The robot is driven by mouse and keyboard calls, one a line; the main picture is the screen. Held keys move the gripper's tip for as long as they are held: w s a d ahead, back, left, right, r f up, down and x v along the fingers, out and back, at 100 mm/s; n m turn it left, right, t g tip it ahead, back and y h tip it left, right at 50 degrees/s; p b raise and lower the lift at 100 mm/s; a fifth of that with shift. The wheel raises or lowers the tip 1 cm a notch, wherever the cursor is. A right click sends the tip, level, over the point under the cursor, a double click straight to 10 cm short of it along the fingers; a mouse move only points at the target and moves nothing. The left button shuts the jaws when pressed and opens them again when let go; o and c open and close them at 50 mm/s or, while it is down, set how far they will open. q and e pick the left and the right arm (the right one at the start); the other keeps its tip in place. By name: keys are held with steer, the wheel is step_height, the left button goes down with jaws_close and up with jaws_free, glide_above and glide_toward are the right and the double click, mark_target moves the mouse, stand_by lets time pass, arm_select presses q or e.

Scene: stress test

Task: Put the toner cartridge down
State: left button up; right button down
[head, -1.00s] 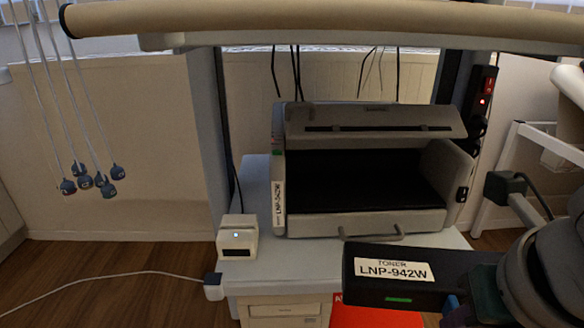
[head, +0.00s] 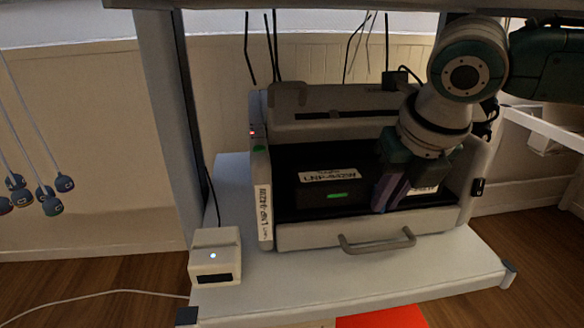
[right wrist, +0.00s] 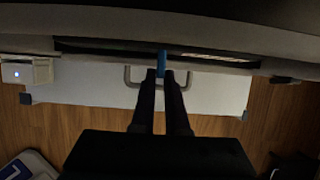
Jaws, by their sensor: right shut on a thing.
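The toner cartridge (head: 318,194) is black, with a white label and a green strip. It lies in the dark open bay of the printer (head: 330,238), behind the front handle (head: 378,244). My right gripper (head: 388,192) reaches down from the upper right and is shut on the cartridge, covering part of it. Whether the cartridge rests on the bay floor cannot be told. In the right wrist view, the fingers (right wrist: 162,76) are close together with a blue piece between them; the cartridge body is hard to make out there. My left gripper is out of view.
The printer stands on a pale table (head: 345,290) with its upper lid (head: 340,118) raised. A small white device (head: 216,256) stands at the table's left. Black cables hang behind. Blue-ended cords (head: 45,195) hang at far left. A red item (head: 380,318) shows below.

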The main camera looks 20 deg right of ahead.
mark_target(377, 181)
steer(key=w+b, duration=0.1)
steer(key=w, duration=0.2)
steer(key=shift+w+d+b, duration=0.4)
steer(key=shift+w+f+b, duration=0.15)
steer(key=shift+f+b, duration=0.1)
steer(key=shift+b, duration=0.1)
steer(key=shift+d, duration=0.1)
steer(key=c, duration=0.9)
jaws_free()
